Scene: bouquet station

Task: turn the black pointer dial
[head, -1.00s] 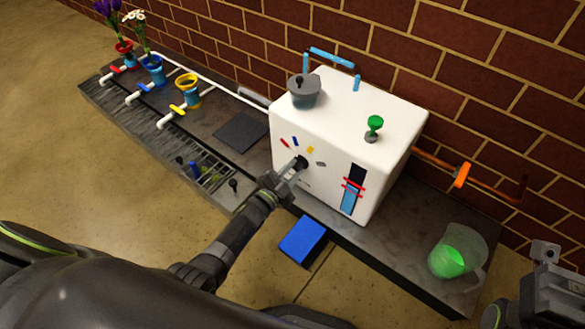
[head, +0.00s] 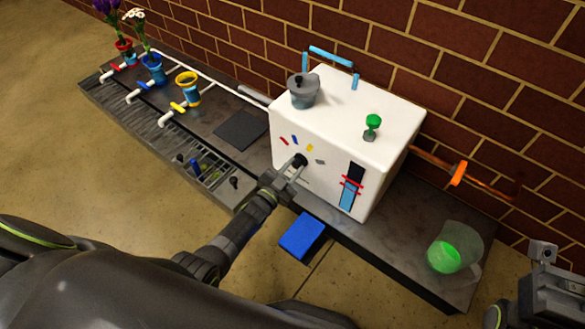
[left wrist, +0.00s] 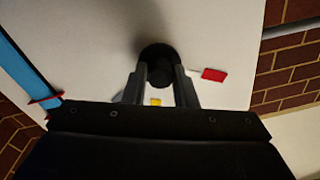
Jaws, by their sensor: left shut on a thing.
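The black pointer dial (head: 301,159) is on the front face of the white box (head: 345,115). Red, blue, yellow and grey marks arc around its upper side. My left gripper (head: 296,169) is at the dial, shut on it. In the left wrist view the round dial (left wrist: 158,58) sits between the two fingertips (left wrist: 160,82), with a yellow mark (left wrist: 156,102) and a red mark (left wrist: 214,75) nearby. The pointer's direction is mostly hidden by the fingers. My right gripper (head: 552,295) shows only in part at the right edge; its fingers are not clear.
A gauge with blue fill and red markers (head: 350,187) is right of the dial. A grey pot (head: 303,92) and green knob (head: 372,124) top the box. A jug with green contents (head: 447,254) stands right. A blue pedal-like block (head: 302,236) lies below the front edge.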

